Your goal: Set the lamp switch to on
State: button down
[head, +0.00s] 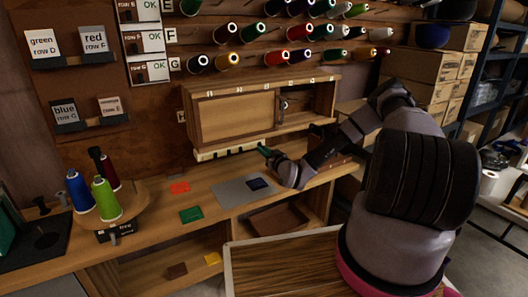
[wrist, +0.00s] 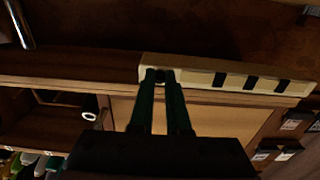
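A cream strip (head: 226,150) with several dark slots runs along the lower edge of the wooden wall cabinet in the head view. It also shows in the wrist view (wrist: 205,76), seen upside down. My gripper (head: 265,150) is at the strip's right end in the head view. In the wrist view its two dark green fingers (wrist: 160,75) reach the strip's end, with a narrow gap between them. A small dark part shows between the tips; I cannot tell whether it is the lamp switch or whether they grip it. No clearly marked lamp switch or its setting is visible.
The wooden cabinet (head: 237,116) hangs above the bench, its right side open. Thread spools (head: 227,61) line the wall above. A green cone (head: 106,199) and other cones stand at left. Coloured cards and a grey mat (head: 236,191) lie on the bench.

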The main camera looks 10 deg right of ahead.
aim_at(261, 145)
jog(key=shift+r, duration=0.1)
jog(key=g, duration=0.1)
jog(key=r+g+h, duration=0.1)
jog(key=shift+g, duration=0.4)
jog(key=shift+r+g+h, duration=0.4)
jog(key=shift+r+g, duration=0.2)
jog(key=shift+g, duration=0.6)
jog(key=shift+w+a+r+g+h, duration=0.1)
jog(key=shift+r+g+h, duration=0.1)
jog(key=shift+g, duration=0.35)
jog(key=shift+w+r+g+h, duration=0.1)
jog(key=shift+r+g, duration=0.1)
jog(key=shift+g, duration=0.35)
jog(key=shift+w+r+g+h, duration=0.15)
jog(key=shift+g+h, duration=0.25)
jog(key=shift+g, duration=0.7)
jog(key=c, duration=0.9)
grip_release()
jog(key=shift+r, duration=0.1)
